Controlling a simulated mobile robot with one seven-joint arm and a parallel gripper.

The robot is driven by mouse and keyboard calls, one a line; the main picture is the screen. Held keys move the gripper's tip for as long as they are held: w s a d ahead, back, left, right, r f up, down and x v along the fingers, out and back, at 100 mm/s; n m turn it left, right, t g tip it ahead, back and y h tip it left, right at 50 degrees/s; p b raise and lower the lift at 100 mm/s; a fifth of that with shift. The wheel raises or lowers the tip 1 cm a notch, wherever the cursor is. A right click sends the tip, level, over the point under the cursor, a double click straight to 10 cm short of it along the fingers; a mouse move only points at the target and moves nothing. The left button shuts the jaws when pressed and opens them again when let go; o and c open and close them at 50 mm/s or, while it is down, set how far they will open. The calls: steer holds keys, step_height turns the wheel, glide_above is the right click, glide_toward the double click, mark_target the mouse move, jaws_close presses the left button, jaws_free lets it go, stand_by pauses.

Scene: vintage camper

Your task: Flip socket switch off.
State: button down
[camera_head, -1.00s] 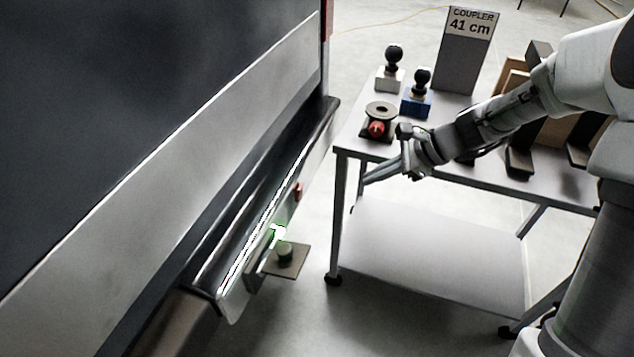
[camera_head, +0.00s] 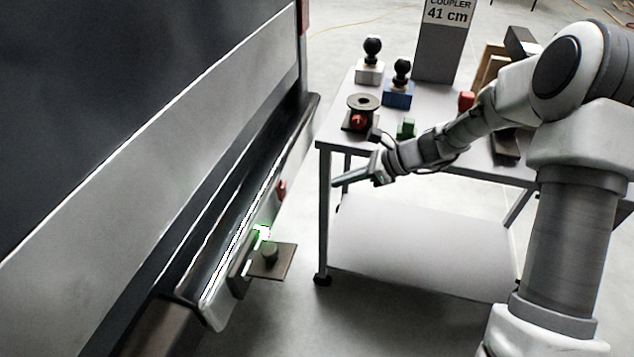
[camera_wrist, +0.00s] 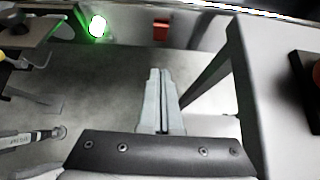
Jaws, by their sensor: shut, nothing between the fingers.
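A small green-lit light (camera_head: 263,232) glows on the camper's low bumper. It also glows at the top left of the wrist view (camera_wrist: 97,26). A small red part (camera_head: 282,190) sits farther along the bumper and shows in the wrist view (camera_wrist: 161,29). I cannot tell which of these is the socket switch. A dark box hangs beside a plate with a round knob (camera_head: 270,253) below the light. My gripper (camera_head: 338,183) is shut and empty, apart from the bumper, by the table's near left corner. In the wrist view its fingers (camera_wrist: 159,72) are together, pointing toward the bumper.
A grey table (camera_head: 450,180) with a lower shelf stands right of the bumper, close to my arm. It holds a red-knobbed device (camera_head: 361,117), a green block (camera_head: 406,128), ball mounts and a "41 cm" sign (camera_head: 447,40). Open floor lies between table and camper.

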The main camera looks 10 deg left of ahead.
mark_target(285, 190)
steer(key=b+x, duration=0.1)
steer(key=x, duration=0.2)
steer(key=r+b+x, duration=0.1)
steer(key=x, duration=0.3)
steer(key=a+b+x, duration=0.1)
steer(key=b+x, duration=0.1)
steer(key=x, duration=0.2)
steer(key=shift+a+r, duration=0.1)
steer(key=shift+a, duration=0.2)
steer(key=shift+a+r, duration=0.15)
steer(key=shift+a, duration=0.3)
steer(key=shift+r, duration=0.1)
